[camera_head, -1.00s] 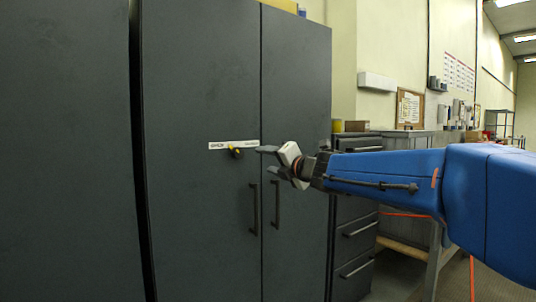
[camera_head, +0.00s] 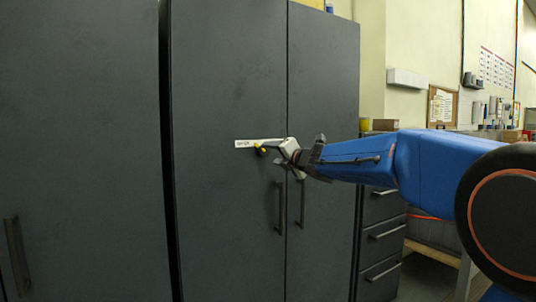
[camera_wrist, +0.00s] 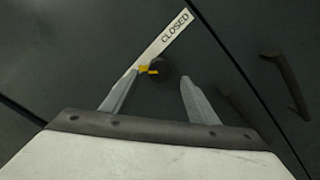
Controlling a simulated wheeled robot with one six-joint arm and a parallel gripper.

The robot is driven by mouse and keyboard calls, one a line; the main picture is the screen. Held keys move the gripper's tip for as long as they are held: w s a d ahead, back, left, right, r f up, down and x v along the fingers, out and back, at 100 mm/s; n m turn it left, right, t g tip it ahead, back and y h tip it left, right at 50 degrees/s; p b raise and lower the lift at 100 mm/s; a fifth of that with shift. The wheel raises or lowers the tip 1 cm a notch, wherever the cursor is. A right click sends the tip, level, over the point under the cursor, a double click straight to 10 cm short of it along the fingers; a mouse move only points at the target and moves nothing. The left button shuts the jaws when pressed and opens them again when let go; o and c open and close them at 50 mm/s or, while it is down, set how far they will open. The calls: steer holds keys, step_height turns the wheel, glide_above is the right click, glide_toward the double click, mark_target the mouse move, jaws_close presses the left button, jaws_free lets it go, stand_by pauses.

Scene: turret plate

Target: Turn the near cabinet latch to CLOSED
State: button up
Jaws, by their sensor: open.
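The latch is a small black knob with a yellow mark, on the left door of the near dark grey cabinet. It shows in the head view (camera_head: 261,150) and in the wrist view (camera_wrist: 156,69). A white label strip (camera_head: 243,143) runs above it; in the wrist view its end (camera_wrist: 175,36) reads CLOSED. My gripper (camera_head: 270,152) is in front of the latch, coming from the right. In the wrist view my gripper (camera_wrist: 161,74) is open, with the knob between and just beyond the fingertips. I cannot tell whether either finger touches it.
Two vertical door handles, one on the left door (camera_head: 280,207) and one on the right door (camera_head: 302,204), hang below my gripper. Another dark cabinet (camera_head: 80,130) stands at the left. A drawer unit (camera_head: 383,235) stands at the right, below my arm.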

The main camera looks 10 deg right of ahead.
mark_target(266, 152)
steer(key=shift+x, duration=2.2)
steer(key=shift+c, duration=0.6)
steer(key=c, duration=0.9)
